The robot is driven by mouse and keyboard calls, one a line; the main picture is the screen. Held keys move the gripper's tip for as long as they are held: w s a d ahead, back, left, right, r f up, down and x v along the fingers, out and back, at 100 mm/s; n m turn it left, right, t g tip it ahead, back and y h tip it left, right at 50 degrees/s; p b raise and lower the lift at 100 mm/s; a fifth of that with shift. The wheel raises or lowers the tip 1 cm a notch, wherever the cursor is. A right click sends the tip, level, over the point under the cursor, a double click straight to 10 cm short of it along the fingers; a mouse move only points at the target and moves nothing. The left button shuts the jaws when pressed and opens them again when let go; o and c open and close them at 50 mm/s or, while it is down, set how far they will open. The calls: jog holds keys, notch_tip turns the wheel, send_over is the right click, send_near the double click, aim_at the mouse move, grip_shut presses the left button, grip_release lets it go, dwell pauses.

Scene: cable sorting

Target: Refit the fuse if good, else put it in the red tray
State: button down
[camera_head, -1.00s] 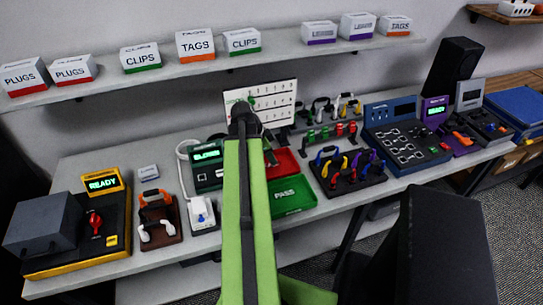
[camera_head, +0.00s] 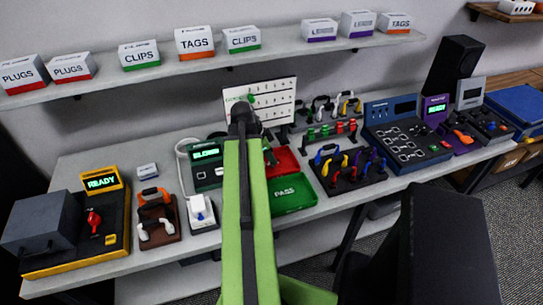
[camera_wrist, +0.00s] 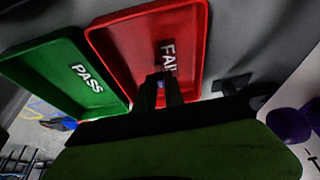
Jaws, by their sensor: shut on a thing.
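My gripper (camera_wrist: 160,82) hangs over the red tray (camera_wrist: 205,35), which is marked FAIL, in the wrist view. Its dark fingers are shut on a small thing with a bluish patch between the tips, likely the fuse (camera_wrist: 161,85). The fuse is mostly covered by the fingers, and I cannot tell its condition or whether it touches the tray floor. In the head view the red tray (camera_head: 284,161) is partly hidden behind my green arm, which also hides my gripper.
The green PASS tray (camera_head: 290,196) adjoins the red one. A device with a green-lit display (camera_head: 206,155) and a white charger-like block (camera_head: 201,210) stand left of my arm. A rack of coloured clips (camera_head: 348,170) stands to the right. A white board (camera_head: 270,100) is behind.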

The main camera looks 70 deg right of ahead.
jog(key=c, duration=1.3)
grip_release()
jog(key=shift+c, duration=0.2)
jog(key=o, duration=0.5)
jog(key=shift+o, duration=0.2)
jog(key=shift+r, duration=0.1)
notch_tip(320, 180, up, 8)
jog(key=p, duration=0.8)
